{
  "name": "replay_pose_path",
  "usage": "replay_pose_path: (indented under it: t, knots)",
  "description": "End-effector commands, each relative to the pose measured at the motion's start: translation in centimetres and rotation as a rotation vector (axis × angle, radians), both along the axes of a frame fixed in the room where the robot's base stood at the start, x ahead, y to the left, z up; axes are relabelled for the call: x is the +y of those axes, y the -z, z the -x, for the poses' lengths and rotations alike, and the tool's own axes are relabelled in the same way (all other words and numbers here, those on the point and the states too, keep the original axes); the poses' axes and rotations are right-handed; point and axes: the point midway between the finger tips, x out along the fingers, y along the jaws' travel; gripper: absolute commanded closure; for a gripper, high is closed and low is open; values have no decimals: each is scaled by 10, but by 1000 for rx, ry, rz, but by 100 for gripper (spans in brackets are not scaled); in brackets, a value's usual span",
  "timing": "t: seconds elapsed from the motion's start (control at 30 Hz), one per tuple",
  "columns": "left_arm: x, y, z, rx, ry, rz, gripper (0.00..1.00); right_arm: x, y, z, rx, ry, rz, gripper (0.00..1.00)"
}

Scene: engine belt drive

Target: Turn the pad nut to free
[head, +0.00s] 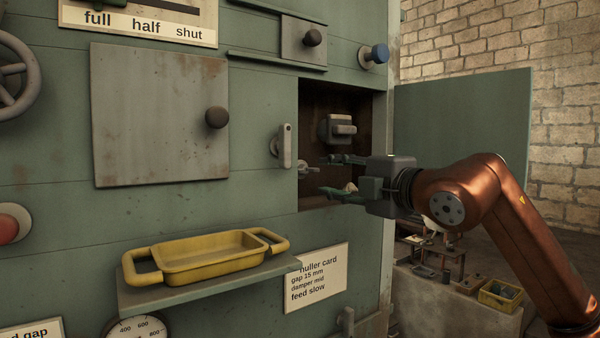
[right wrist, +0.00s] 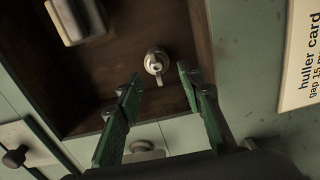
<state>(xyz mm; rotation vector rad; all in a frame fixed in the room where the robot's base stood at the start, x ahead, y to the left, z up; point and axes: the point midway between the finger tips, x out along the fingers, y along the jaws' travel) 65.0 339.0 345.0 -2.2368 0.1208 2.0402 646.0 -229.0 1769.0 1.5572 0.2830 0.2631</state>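A small pale metal nut with a short tab, which I take for the pad nut (head: 308,168), sits on the back of the dark recess, low and to the left. In the right wrist view the nut (right wrist: 156,62) lies beyond my fingertips, roughly between their lines, with its tab towards the picture's bottom. My right gripper (head: 331,178) reaches into the recess opening from the right. Its two green fingers are spread, and the right wrist view shows the gripper (right wrist: 159,88) empty, apart from the nut. Any label for the free position is not visible. My left gripper is out of view.
A grey block with a handle (head: 338,128) is in the recess above the nut. A pale latch handle (head: 284,146) stands out left of the opening. The open green door (head: 462,125) is at right. A shelf below holds a yellow tray (head: 205,262).

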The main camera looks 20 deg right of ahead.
Motion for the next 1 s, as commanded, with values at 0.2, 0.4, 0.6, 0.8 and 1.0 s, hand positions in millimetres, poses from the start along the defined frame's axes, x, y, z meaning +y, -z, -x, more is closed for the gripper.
replay_pose_path:
  t: [0.2,0.4,0.6,0.8,1.0]
  knots:
    - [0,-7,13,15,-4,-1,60,5,-5,-10,-4,2,0,65]
    - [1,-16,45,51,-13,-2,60,16,-1,-51,3,2,-1,65]
    - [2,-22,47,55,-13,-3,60,24,1,-74,2,1,0,65]
    - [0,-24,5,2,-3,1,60,26,2,-79,2,0,0,65]
    - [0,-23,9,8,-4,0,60,27,3,-79,2,0,0,69]
